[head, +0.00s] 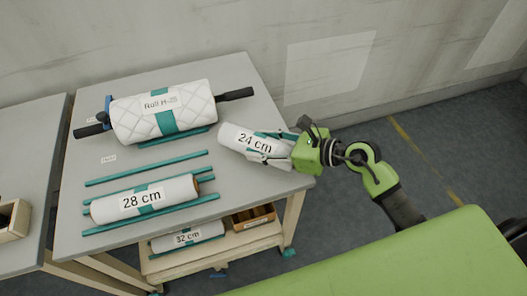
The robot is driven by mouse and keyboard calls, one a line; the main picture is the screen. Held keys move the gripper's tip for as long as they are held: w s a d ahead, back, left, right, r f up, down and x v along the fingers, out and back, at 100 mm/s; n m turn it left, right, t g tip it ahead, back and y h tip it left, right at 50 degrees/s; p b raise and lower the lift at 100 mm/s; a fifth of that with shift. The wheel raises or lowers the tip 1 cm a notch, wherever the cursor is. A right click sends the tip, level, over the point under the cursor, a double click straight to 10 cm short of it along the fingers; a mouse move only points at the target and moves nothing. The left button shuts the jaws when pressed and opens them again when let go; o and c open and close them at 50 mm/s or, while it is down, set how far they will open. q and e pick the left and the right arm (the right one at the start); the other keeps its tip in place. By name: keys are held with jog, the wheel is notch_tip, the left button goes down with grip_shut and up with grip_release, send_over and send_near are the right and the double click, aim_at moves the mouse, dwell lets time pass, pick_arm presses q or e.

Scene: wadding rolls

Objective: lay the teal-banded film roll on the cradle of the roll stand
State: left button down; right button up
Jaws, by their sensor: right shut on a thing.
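My right gripper (268,147) comes in from the right and is shut on a white roll labelled "24 cm" (233,137) at the table's right side. Teal shows on this roll beside the fingers, which hide part of it. I cannot tell whether it touches the table. A quilted white roll (197,105) with a teal band and black handles lies at the back. I cannot tell which part is the stand's cradle. My left gripper is not in view.
The grey table (240,188) has bare room at its front right. A lower shelf (190,258) holds a "32 cm" roll (205,230) and a wooden box (253,216). Another table (25,150) stands at the left, and a green surface (400,260) fills the front right.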

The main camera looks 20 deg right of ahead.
jog(key=shift+w+d+f, duration=0.2)
jog(key=shift+w+f, duration=0.3)
jog(key=shift+f, duration=1.55)
jog(key=shift+f, duration=0.2)
jog(key=o, duration=1.6)
